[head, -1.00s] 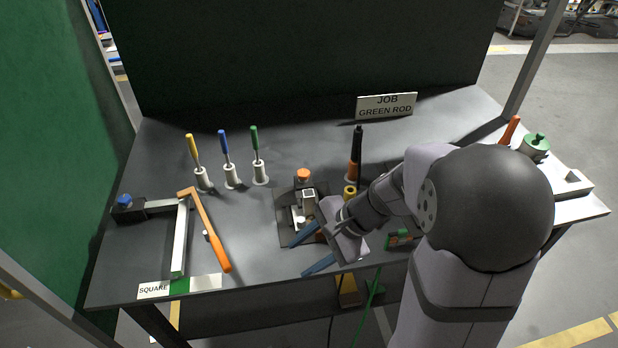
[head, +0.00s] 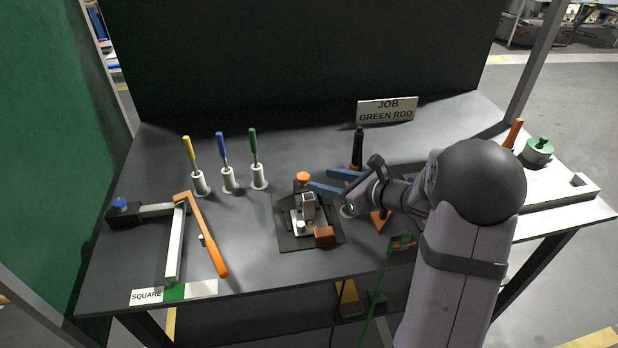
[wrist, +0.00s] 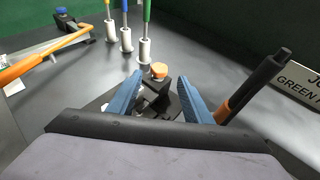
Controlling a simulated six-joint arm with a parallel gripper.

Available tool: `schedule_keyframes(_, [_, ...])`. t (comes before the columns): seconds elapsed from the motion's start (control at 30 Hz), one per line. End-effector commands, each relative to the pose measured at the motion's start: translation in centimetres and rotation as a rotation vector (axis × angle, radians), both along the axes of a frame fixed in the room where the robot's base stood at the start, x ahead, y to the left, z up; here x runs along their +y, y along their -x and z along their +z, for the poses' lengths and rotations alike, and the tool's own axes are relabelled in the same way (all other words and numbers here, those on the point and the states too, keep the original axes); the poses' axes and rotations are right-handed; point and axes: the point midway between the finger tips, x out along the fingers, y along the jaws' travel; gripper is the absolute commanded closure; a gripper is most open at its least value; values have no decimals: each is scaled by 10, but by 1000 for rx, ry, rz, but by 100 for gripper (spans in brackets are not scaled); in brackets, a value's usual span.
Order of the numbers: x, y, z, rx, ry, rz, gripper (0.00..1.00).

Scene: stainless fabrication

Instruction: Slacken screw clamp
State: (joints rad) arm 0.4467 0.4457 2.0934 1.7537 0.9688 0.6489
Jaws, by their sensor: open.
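The screw clamp (head: 308,203) stands on a dark base plate (head: 290,241) in the middle of the table, with an orange knob (head: 303,177) on top. In the wrist view the orange knob (wrist: 159,71) shows between and beyond the blue fingertips. My gripper (head: 326,181) is open, its two blue fingers just right of the knob in the head view and pointing at it. I cannot tell whether a finger touches the knob.
Rods with yellow (head: 187,150), blue (head: 221,148) and green (head: 253,145) handles stand in white holders behind left. A black-handled torch-like tool (head: 357,148) stands close behind my gripper. A sign (head: 387,110) reads JOB GREEN ROD.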

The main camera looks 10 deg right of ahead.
Motion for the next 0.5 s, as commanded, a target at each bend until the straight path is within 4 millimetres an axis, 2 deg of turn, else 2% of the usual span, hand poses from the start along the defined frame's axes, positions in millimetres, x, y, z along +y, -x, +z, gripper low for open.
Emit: schedule_keyframes(0.5, [33,-44,-22,1,1,4,55])
